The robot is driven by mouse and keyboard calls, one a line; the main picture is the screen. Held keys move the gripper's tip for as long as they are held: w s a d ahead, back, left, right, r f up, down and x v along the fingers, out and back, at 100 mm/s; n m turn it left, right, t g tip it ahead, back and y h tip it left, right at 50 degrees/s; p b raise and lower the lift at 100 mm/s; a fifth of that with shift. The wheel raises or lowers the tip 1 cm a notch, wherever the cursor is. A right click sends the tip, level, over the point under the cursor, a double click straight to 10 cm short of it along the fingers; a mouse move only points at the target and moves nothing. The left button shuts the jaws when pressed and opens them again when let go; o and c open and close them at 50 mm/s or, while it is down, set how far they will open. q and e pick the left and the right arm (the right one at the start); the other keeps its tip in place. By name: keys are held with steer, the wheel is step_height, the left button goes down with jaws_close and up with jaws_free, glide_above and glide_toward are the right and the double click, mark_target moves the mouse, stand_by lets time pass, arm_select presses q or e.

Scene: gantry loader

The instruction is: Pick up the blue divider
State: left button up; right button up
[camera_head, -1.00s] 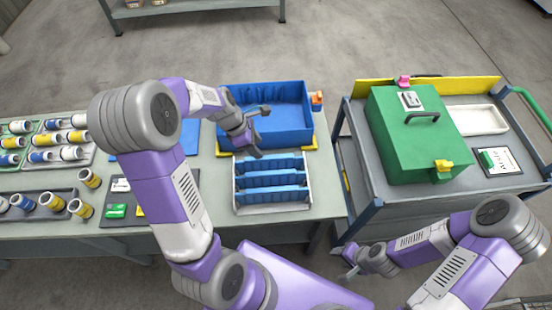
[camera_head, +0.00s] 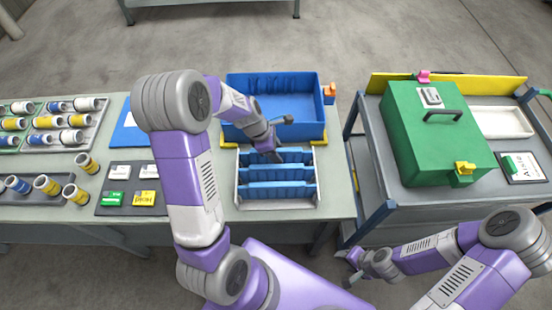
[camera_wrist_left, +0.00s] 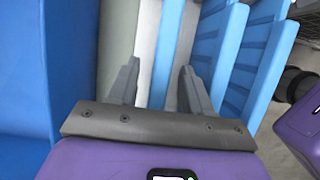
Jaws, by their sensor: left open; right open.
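Blue dividers (camera_head: 278,173) stand in a row in a light rack on the bench. The rearmost is partly covered by my left gripper (camera_head: 276,145), which is open and points down at the rack's back end. In the left wrist view a blue divider (camera_wrist_left: 168,50) shows between the two open fingers of my left gripper (camera_wrist_left: 158,82), with a pale strip beside it. I cannot tell whether the fingers touch it. More blue dividers (camera_wrist_left: 260,60) stand to the right. My right gripper (camera_head: 360,268) is open and empty, low in front of the cart, away from the dividers.
An open blue bin (camera_head: 275,135) sits right behind the rack. Trays of capped cylinders (camera_head: 50,122) and a dark mat with cards (camera_head: 130,190) lie to the left. A green box (camera_head: 435,130) with a handle stands on the cart at the right.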

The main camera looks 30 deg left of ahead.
arm_select(q)
jaws_close()
stand_by(0.3)
